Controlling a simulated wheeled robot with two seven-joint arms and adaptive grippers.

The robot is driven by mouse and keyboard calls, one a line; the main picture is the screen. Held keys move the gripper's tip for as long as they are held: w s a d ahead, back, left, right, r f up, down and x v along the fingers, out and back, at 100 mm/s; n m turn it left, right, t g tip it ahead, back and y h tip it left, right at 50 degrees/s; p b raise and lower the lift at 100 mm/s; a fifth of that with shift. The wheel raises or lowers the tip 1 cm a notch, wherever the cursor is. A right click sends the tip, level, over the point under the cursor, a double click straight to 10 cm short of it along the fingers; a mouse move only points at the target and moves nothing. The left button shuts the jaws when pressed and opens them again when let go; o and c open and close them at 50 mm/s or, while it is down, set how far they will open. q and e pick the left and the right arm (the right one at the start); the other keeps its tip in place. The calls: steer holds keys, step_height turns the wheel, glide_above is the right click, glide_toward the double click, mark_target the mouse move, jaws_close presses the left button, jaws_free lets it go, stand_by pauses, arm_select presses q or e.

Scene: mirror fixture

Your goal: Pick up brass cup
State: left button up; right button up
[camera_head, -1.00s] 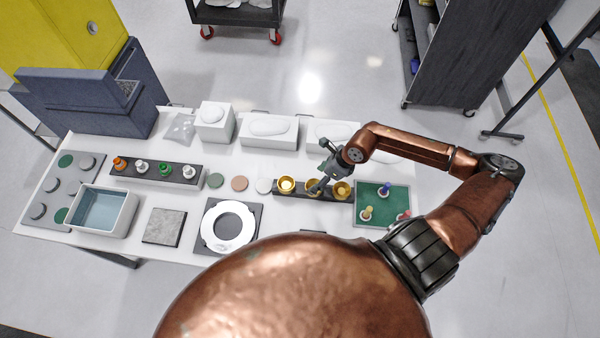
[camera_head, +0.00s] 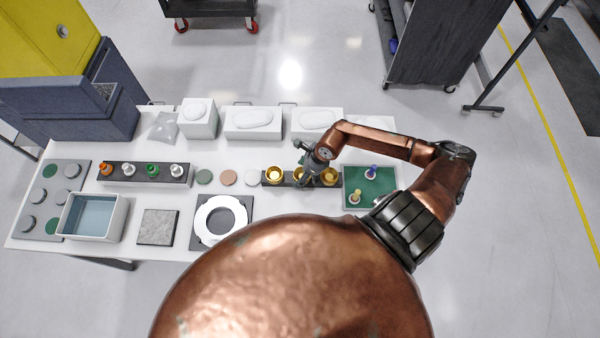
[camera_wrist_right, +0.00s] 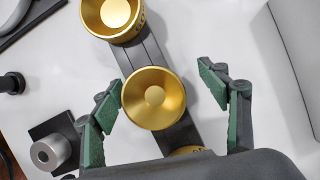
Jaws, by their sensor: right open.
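Several brass cups stand in a row on a dark rail (camera_head: 288,181). The left brass cup (camera_head: 274,174) shows clear in the head view. The middle brass cup (camera_head: 298,175) is partly hidden by my right gripper (camera_head: 303,170). My left gripper is not in view.
A green tray (camera_head: 357,202) with coloured pegs is right of the cups. Round discs (camera_head: 228,177), a white ring on a dark plate (camera_head: 222,243) and a blue bin (camera_head: 120,218) are to the left. White boxes (camera_head: 253,135) stand behind.

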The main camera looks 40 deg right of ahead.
mark_target(300, 176)
steer(key=shift+s+r, duration=0.2)
steer(key=shift+s, duration=0.65)
steer(key=shift+c, duration=1.2)
steer(key=shift+w, duration=0.25)
steer(key=c, duration=0.5)
steer(key=shift+w+f, duration=0.1)
steer(key=shift+c, duration=2.8)
steer(key=shift+r, duration=0.35)
steer(key=b+v, duration=0.2)
steer(key=v, duration=0.2)
steer(key=shift+s+a+r, duration=0.15)
steer(key=shift+s, duration=0.1)
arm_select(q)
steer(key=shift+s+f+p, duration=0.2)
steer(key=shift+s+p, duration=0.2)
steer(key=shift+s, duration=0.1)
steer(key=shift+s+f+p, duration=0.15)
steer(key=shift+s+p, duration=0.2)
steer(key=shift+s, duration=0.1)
arm_select(e)
steer(key=s+d+r, duration=0.4)
steer(key=s+r, duration=0.4)
steer(key=s, duration=0.4)
steer(key=shift+r, duration=0.3)
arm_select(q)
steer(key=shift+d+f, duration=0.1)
arm_select(e)
steer(key=shift+w+f, duration=0.1)
